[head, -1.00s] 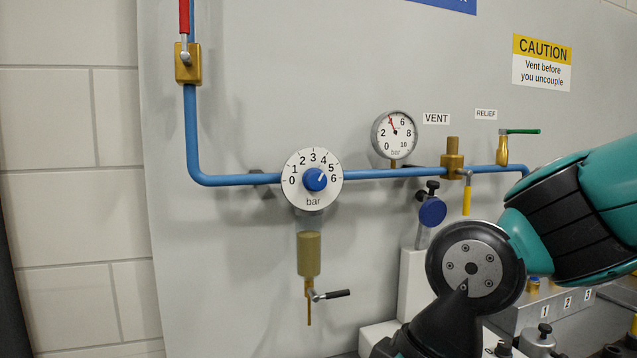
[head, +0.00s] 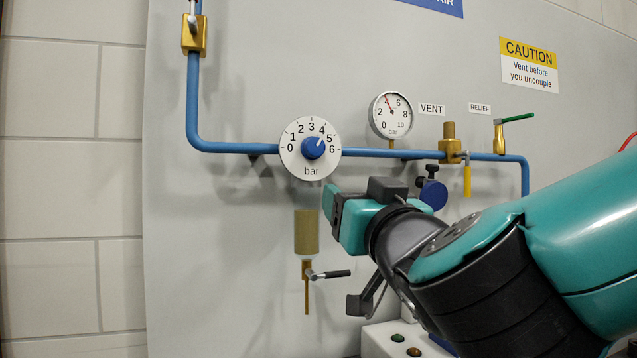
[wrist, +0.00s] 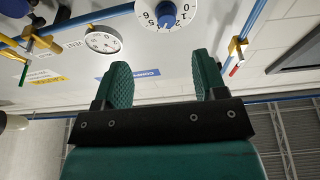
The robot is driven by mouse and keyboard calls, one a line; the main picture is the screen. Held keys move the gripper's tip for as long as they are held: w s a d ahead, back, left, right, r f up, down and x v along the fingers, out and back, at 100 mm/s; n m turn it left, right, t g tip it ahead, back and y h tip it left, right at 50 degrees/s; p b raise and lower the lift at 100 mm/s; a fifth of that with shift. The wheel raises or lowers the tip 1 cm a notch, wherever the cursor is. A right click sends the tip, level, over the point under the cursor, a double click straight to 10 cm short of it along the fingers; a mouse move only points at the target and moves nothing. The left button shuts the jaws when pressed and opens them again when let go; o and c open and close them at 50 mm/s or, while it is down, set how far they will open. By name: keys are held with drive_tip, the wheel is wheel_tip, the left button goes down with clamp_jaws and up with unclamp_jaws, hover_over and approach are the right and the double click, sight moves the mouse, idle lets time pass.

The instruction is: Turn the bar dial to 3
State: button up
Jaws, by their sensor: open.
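The bar dial (head: 297,165) is a round white plate marked 0 to 6, mounted on the blue pipe. The white mark on its blue knob (head: 311,149) points to the upper right, between 4 and 5. My gripper (head: 332,203) is just below and right of the dial, apart from it in the head view. In the wrist view my gripper (wrist: 163,80) shows two teal fingers spread wide with nothing between them. The dial shows upside down at the top edge there, with its blue knob (wrist: 166,14) above the gap between the fingers.
A pressure gauge (head: 392,128) stands right of the dial, its red needle near 4. A brass filter (head: 306,232) with a black-handled drain valve (head: 332,274) hangs below. A blue round knob (head: 433,194) and a yellow-handled vent valve (head: 467,181) are to the right. The panel left of the filter is clear.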

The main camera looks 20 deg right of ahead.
sight(317, 149)
drive_tip(key=shift+t, duration=0.5)
drive_tip(key=p+x, duration=0.4)
drive_tip(key=x, duration=0.1)
drive_tip(key=r+p+x, duration=0.1)
drive_tip(key=p+x, duration=0.3)
drive_tip(key=x, duration=0.1)
drive_tip(key=r+p+x, duration=0.1)
drive_tip(key=p+x, duration=0.3)
drive_tip(key=x, duration=0.2)
drive_tip(key=shift+s+a, duration=0.3)
drive_tip(key=shift+w+p, duration=0.4)
drive_tip(key=shift+w, duration=0.2)
drive_tip(key=c, duration=0.9)
drive_tip(key=shift+n, duration=0.3)
